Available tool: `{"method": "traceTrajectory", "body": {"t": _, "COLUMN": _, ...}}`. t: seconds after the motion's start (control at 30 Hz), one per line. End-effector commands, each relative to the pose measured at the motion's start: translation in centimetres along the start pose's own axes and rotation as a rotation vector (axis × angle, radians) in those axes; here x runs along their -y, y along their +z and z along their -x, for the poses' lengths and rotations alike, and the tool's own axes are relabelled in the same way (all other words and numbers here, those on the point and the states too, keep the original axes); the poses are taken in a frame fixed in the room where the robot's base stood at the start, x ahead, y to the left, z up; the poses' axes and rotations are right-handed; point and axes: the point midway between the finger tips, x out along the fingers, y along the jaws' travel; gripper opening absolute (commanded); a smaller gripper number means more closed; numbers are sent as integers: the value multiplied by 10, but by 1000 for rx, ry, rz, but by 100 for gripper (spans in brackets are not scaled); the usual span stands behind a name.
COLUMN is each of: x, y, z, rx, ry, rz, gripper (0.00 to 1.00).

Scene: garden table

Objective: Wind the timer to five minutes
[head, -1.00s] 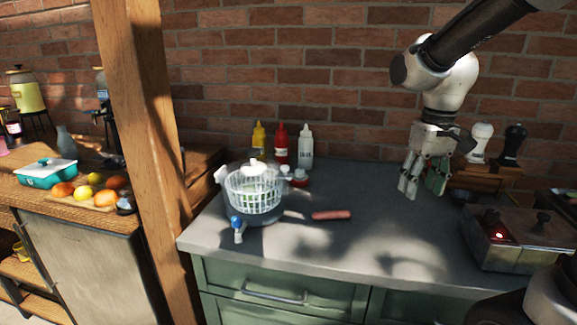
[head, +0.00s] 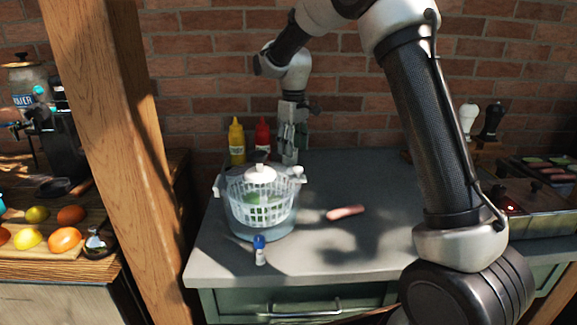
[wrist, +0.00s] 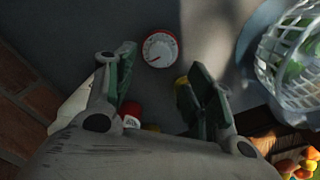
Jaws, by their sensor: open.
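The timer (wrist: 160,48) is a round white dial with a red rim and small marks around its face. In the wrist view it lies on the grey counter, just beyond my fingertips and roughly between them. The marks are too small to read the setting. My gripper (wrist: 158,64) is open and empty, pointing down over the counter. In the head view my gripper (head: 289,158) hangs at the back of the counter, beside the red bottle and behind the salad spinner. I cannot make out the timer there.
The salad spinner (head: 262,205) stands close to the timer; its basket (wrist: 288,68) shows in the wrist view. Yellow (head: 237,141) and red (head: 262,136) bottles stand by the brick wall. The counter's right-middle is clear.

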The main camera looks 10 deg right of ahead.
Motion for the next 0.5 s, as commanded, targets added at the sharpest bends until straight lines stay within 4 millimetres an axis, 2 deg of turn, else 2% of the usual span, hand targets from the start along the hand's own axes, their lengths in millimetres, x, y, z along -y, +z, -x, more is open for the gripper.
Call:
{"method": "traceTrajectory", "body": {"t": 0.3, "x": 1, "y": 1, "z": -53, "rx": 5, "ry": -2, "rz": 0, "gripper": 54}}
{"method": "traceTrajectory", "body": {"t": 0.5, "x": 1, "y": 1, "z": -71, "rx": 3, "ry": -1, "rz": 0, "gripper": 54}}
